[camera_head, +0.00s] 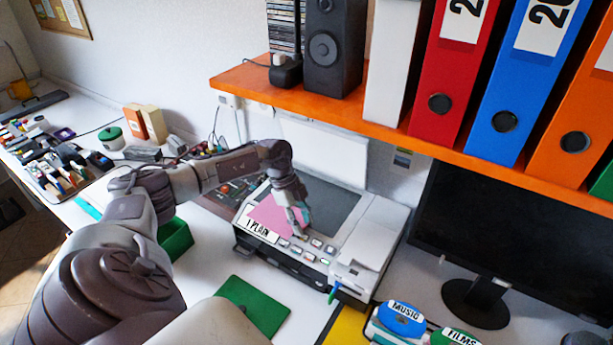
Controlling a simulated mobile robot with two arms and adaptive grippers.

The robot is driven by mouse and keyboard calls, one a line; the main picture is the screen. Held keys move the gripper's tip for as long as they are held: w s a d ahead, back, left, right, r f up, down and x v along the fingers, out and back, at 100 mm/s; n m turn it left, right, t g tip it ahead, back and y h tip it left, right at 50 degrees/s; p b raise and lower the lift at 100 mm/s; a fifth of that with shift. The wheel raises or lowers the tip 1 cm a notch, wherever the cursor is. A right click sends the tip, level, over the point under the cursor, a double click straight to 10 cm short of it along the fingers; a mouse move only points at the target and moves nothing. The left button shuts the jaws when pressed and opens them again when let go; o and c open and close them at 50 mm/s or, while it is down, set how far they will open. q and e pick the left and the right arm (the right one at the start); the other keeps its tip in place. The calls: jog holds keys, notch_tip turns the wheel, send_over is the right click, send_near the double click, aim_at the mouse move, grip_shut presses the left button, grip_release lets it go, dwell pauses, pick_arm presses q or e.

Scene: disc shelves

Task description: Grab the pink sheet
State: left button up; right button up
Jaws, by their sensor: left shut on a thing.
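The pink sheet (268,218) lies on the dark glass of the white printer-scanner (372,246), near its left front side. My left gripper (300,226) points down at the sheet's right edge and is shut on the sheet. The gripper and its wrist hide part of that edge. A white label reading "1 PLAIN" (258,230) shows at the sheet's front left corner. My right gripper is not in view.
An orange shelf (400,140) with binders and a black speaker (335,45) hangs above the printer. A dark monitor (520,230) stands at the right. A green box (177,240) and a green flat piece (254,306) lie near my left arm.

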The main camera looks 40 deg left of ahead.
aim_at(288, 221)
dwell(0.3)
pick_arm(q)
jog(key=o, duration=1.2)
jog(key=shift+c, duration=0.2)
jog(key=shift+a, duration=0.1)
jog(key=v, duration=1.2)
